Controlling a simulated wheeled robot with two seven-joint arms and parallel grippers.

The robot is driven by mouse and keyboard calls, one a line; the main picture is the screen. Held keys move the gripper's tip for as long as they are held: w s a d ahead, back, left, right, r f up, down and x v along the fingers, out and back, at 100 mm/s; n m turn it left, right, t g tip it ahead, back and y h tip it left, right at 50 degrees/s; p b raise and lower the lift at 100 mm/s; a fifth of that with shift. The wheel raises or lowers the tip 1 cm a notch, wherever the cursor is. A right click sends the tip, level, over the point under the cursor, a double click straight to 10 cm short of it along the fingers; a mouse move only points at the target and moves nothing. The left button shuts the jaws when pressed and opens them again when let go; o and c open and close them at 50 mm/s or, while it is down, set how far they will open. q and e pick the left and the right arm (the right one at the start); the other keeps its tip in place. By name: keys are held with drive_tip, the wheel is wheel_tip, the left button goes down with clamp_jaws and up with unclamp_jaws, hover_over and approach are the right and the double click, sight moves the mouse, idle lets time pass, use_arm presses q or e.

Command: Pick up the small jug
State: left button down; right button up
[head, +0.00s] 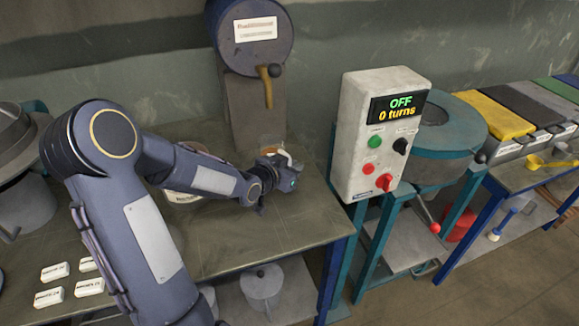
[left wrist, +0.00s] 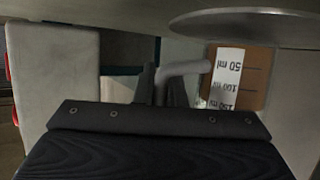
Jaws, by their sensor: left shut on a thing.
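The small jug (left wrist: 250,88) shows in the left wrist view with a white scale strip marked 50 ml, 100 ml and 150 ml and brown contents. Its pale handle (left wrist: 190,69) reaches to the fingers of my left gripper (left wrist: 160,88), which is shut on it. In the head view my left gripper (head: 283,172) is at the jug, below the dispenser's spout. There the jug is mostly hidden behind the gripper, so I cannot tell whether it touches the table. My right gripper is not in view.
A dispenser drum (head: 249,60) with a yellow-brown lever stands behind the jug. A control box (head: 380,130) reading "OFF 0 turns" stands to the right. A pale labelled tub (head: 183,197) is partly hidden behind my left arm. The table's front right (head: 285,225) is clear.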

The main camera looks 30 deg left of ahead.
use_arm(q)
wheel_tip(320, 180, up, 3)
drive_tip(key=s+d+r+p, duration=0.1)
drive_tip(key=s+r+p, duration=0.6)
drive_tip(key=s, duration=0.7)
drive_tip(key=shift+d+r, duration=0.3)
drive_tip(key=shift+r, duration=0.9)
